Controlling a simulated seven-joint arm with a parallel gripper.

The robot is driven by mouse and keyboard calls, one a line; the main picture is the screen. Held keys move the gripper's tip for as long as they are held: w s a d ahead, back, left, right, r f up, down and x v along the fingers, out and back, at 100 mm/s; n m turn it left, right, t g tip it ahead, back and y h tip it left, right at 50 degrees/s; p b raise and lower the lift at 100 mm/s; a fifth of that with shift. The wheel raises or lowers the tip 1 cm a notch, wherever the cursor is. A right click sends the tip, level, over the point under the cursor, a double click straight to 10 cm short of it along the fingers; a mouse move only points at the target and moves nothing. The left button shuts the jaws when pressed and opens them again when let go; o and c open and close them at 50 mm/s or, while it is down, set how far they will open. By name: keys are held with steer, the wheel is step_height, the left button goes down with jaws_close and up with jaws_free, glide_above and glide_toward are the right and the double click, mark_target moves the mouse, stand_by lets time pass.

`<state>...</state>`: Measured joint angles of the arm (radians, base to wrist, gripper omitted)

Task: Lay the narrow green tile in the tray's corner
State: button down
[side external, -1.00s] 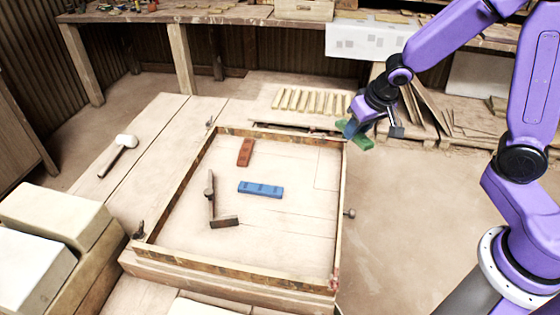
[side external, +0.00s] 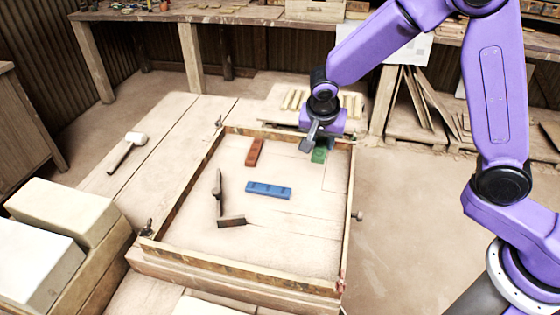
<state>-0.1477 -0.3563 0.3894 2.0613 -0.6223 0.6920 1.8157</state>
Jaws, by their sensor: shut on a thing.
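The narrow green tile (side external: 319,156) is at the far right corner of the wooden-framed tray (side external: 343,235), inside the rim as seen here. My gripper (side external: 321,146) is above the tile and shut on it. The gripper hides the tile's upper part and part of the far rim. I cannot tell whether the tile touches the tray floor. Thin lines mark an area of the tray floor by this corner.
A red tile (side external: 254,152) and a blue tile (side external: 269,190) lie in the tray, with a dark hammer-like tool (side external: 218,195) left of the blue one. The tray's front right floor is clear. A mallet (side external: 127,150) lies outside, left. Pale blocks (side external: 68,210) stand at lower left.

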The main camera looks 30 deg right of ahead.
steer(key=w+a+f, duration=0.2)
steer(key=w+f, duration=0.2)
steer(key=w, duration=0.5)
glide_above(280, 160)
steer(key=s, duration=0.2)
steer(key=f, duration=0.4)
steer(key=shift+a+f, duration=0.35)
steer(key=shift+f, duration=0.05)
steer(key=f, duration=0.1)
steer(key=w+f, duration=0.1)
steer(key=shift+a+f, duration=0.15)
steer(key=shift+f, duration=0.75)
steer(key=shift+f, duration=0.2)
steer(key=c, duration=0.8)
jaws_free()
